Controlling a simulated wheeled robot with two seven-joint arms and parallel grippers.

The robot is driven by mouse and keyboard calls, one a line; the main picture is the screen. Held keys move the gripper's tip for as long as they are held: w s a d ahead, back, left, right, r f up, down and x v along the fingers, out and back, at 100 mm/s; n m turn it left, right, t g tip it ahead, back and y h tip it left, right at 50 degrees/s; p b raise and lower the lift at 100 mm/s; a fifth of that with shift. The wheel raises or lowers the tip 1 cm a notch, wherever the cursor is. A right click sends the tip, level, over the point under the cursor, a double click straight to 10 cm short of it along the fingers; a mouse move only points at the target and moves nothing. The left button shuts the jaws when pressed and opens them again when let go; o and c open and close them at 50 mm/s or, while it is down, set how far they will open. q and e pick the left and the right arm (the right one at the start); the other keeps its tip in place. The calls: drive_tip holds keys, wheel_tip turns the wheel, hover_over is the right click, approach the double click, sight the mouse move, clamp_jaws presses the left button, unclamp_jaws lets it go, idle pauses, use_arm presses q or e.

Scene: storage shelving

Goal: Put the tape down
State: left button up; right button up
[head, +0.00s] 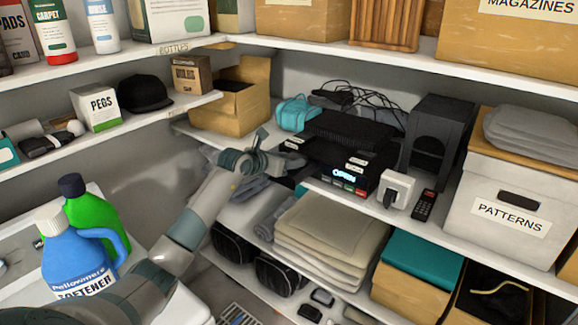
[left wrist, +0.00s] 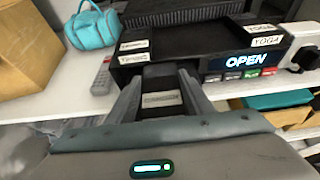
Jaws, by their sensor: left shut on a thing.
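My left gripper (left wrist: 160,105) is shut on a dark tape with a pale label (left wrist: 162,98), seen between its fingers in the left wrist view. In the head view the left gripper (head: 268,160) is at the left end of a black player (head: 335,172) on the middle shelf. The player's display reads OPEN, and the player also shows in the left wrist view (left wrist: 195,58). The held tape is close in front of the player's left part; I cannot tell whether they touch. My right gripper is not in view.
A teal bag (head: 297,111) and an open cardboard box (head: 230,108) stand behind and left. A white plug adapter (head: 397,188), black phone (head: 424,205), black speaker (head: 436,140) and PATTERNS box (head: 503,218) are to the right. A grey remote (left wrist: 101,77) lies left of the player.

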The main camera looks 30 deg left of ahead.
use_arm(q)
drive_tip(key=shift+f, duration=0.4)
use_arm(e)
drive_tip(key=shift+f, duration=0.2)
use_arm(q)
drive_tip(key=shift+r, duration=0.1)
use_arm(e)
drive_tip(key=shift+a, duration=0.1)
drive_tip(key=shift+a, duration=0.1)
use_arm(q)
drive_tip(key=shift+f, duration=0.2)
drive_tip(key=o, duration=1.2)
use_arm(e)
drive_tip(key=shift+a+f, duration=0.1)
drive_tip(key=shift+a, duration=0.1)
use_arm(q)
drive_tip(key=shift+r, duration=0.1)
